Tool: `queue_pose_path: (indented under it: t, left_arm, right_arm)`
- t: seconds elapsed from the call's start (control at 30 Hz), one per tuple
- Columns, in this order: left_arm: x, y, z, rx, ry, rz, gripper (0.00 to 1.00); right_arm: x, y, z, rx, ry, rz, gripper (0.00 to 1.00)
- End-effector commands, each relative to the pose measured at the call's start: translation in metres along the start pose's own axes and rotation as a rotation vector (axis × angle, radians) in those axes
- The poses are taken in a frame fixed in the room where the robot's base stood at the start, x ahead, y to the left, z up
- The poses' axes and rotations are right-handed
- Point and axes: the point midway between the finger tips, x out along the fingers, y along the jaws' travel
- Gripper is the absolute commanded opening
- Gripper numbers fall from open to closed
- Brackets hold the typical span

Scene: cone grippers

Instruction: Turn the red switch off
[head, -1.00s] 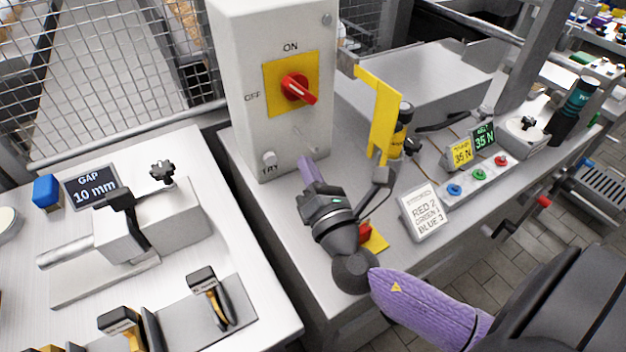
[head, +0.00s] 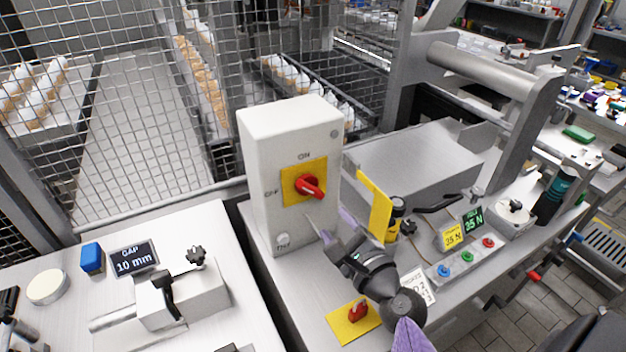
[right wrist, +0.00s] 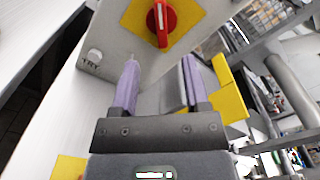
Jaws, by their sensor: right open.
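The red switch (head: 310,186) sits on a yellow plate (head: 291,192) on the front of a white box (head: 262,160). ON is printed above the plate and OFF at its left. In the right wrist view the red switch (right wrist: 162,18) is at the top edge, its handle and white mark roughly upright. My right gripper (head: 331,222) is open and empty, below and apart from the switch. Its two purple fingers (right wrist: 160,68) point toward the box front, below the switch. My left gripper is not in view.
A TRY button (head: 282,239) is low on the box. A yellow bracket (head: 377,207) stands right of my right gripper. A second red knob on a yellow plate (head: 342,326) lies in front. Wire mesh (head: 120,110) stands behind.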

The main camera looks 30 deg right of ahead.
Motion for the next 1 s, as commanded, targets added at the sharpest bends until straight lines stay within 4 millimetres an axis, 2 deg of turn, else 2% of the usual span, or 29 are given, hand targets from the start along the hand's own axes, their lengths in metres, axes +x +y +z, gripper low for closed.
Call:
queue_pose_path:
  t: [0.07,0.3,0.43,0.6,0.83,0.87,1.0]
  left_arm:
    - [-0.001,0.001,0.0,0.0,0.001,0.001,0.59]
    - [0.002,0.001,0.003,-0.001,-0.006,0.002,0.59]
    - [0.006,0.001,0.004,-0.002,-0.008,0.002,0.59]
    - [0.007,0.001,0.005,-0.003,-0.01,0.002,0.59]
    - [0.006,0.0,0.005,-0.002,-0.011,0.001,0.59]
    - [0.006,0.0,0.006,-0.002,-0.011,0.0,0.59]
    - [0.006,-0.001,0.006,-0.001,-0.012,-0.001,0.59]
  right_arm:
    - [0.006,-0.002,0.001,0.046,-0.004,-0.011,0.59]
    - [0.064,-0.001,0.0,0.043,-0.007,-0.01,0.59]
    - [0.086,-0.001,0.0,0.04,-0.006,-0.008,0.59]
    - [0.098,-0.001,0.0,0.039,-0.005,-0.007,0.59]
    - [0.098,-0.001,0.001,0.037,-0.005,-0.007,0.59]
    - [0.098,-0.001,0.001,0.037,-0.005,-0.007,0.55]
    - [0.098,-0.001,0.001,0.037,-0.005,-0.006,0.25]
